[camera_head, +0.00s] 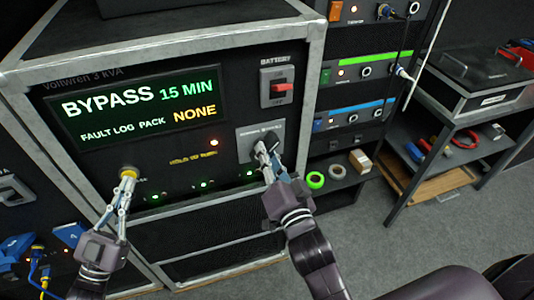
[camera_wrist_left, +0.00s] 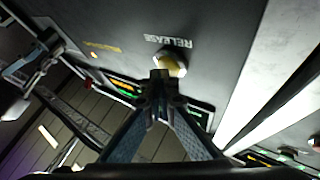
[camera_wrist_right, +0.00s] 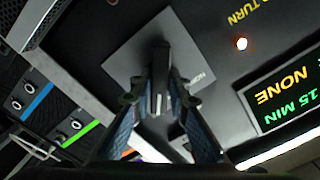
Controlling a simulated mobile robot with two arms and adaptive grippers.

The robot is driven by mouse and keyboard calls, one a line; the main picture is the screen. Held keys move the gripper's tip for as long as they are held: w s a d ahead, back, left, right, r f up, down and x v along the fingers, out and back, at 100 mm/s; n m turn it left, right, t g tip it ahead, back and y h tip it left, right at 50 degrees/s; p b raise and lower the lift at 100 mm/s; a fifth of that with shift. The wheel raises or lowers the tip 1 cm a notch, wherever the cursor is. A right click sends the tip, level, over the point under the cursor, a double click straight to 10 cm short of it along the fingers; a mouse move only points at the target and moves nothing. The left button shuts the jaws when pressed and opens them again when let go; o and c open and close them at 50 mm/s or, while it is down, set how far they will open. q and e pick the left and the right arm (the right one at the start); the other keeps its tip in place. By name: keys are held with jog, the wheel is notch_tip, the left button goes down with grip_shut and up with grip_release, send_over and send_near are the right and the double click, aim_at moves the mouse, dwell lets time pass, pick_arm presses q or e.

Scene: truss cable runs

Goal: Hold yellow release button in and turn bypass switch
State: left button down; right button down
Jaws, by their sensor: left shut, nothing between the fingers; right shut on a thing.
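The yellow release button (camera_head: 128,173) is on the lower left of the unit's front panel, and it also shows in the left wrist view (camera_wrist_left: 172,64). My left gripper (camera_head: 126,186) is shut and empty, its fingertips against the button face as far as I can see. The bypass switch (camera_wrist_right: 158,80) sits on a grey plate (camera_head: 250,139) at the panel's right. My right gripper (camera_head: 262,158) is shut on the switch's handle, which is mostly hidden by the fingers. The display (camera_head: 140,105) reads BYPASS 15 MIN, FAULT LOG PACK NONE.
A red battery switch (camera_head: 278,87) is above the bypass switch. Grey floor lies open at the lower right.

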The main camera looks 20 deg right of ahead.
jog(key=shift+n, duration=8.6)
